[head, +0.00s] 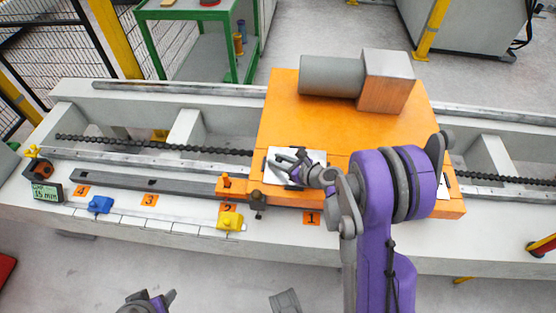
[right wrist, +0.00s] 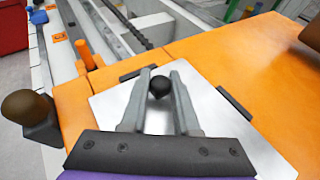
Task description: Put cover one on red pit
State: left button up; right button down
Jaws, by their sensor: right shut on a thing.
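A flat white-silver cover plate (head: 314,155) lies on the orange carriage, between dark clips at its edges. In the right wrist view the plate (right wrist: 218,118) has a round black knob (right wrist: 159,87) in its middle. My right gripper (head: 283,161) is shut on this knob, with one finger on each side. The plate looks level and close to the carriage; I cannot tell whether it touches. Another white surface (head: 443,190) shows partly behind my right arm. No red pit is visible. Part of my left arm's end (head: 148,303) shows at the bottom edge, its fingers unclear.
The orange carriage (head: 290,110) carries a grey cylinder (head: 330,76) and block (head: 387,78). A brown-knobbed lever (right wrist: 27,108) stands at its front edge. The bed holds a dark chain (head: 200,148), blue (head: 101,204) and yellow (head: 230,221) pieces and a display (head: 46,191).

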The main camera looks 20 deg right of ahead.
jog(key=shift+f, duration=0.2)
jog(key=c, duration=0.7)
grip_release()
jog(key=shift+o, duration=0.2)
jog(key=shift+r, duration=0.1)
